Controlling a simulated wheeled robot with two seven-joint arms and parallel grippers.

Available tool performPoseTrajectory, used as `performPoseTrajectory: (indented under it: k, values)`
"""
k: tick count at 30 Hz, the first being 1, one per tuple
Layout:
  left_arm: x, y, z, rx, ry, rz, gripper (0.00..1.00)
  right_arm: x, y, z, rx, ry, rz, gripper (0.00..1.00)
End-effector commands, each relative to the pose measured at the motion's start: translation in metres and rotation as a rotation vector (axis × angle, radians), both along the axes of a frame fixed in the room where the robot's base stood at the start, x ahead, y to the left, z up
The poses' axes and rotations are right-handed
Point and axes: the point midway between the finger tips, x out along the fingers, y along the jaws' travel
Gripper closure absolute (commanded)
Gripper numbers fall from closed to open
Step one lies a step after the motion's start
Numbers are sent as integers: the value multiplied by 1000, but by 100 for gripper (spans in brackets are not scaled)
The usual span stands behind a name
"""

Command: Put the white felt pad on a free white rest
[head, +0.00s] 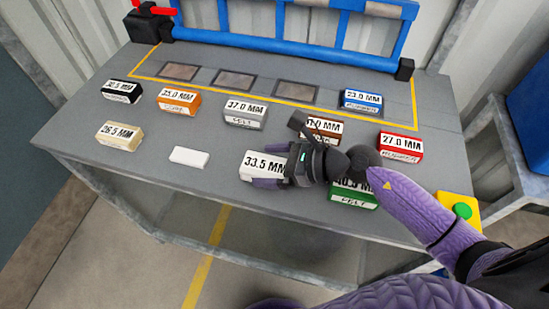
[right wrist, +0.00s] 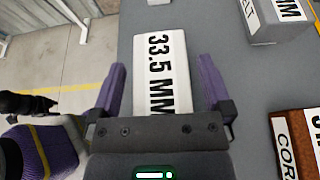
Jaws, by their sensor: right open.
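The white pad (head: 262,166), a block marked 33.5 MM, lies on the grey bench near its front edge. It also shows in the right wrist view (right wrist: 166,75). My right gripper (head: 268,168) is open, with one purple finger on each side of the pad. In the right wrist view (right wrist: 160,85) a gap shows between the left finger and the pad; the right finger is closer to it. The pad's front face is hidden, so I cannot read its material. A low white rest (head: 189,157) lies bare to the pad's left. My left gripper is not in view.
Black (head: 121,91), orange (head: 178,99), grey (head: 245,114), tan (head: 119,135), brown (head: 322,131), red (head: 401,147), green (head: 352,198) and blue (head: 360,101) blocks stand around. Several dark squares (head: 234,79) lie inside a yellow outline before a blue frame (head: 270,42).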

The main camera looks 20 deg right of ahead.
Motion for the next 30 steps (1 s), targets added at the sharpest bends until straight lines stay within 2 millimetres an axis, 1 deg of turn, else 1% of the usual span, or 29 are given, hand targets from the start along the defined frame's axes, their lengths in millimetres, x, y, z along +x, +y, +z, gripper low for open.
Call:
performPoseTrajectory:
  k: [5, 7, 15, 21, 24, 30]
  values:
    - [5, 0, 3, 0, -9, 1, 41, 0, 0, 4, 0, 0, 0, 0]
    - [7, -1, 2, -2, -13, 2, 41, -5, -7, 5, -1, 2, 0, 0]
    - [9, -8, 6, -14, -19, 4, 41, -37, -54, 28, -3, 5, 0, 0]
    - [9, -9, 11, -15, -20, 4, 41, -56, -83, 43, 0, 5, -2, 0]
    - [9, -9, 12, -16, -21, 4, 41, -61, -90, 47, 0, 2, 1, 0]
    - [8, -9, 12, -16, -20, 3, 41, -62, -92, 48, 0, 0, 1, 0]
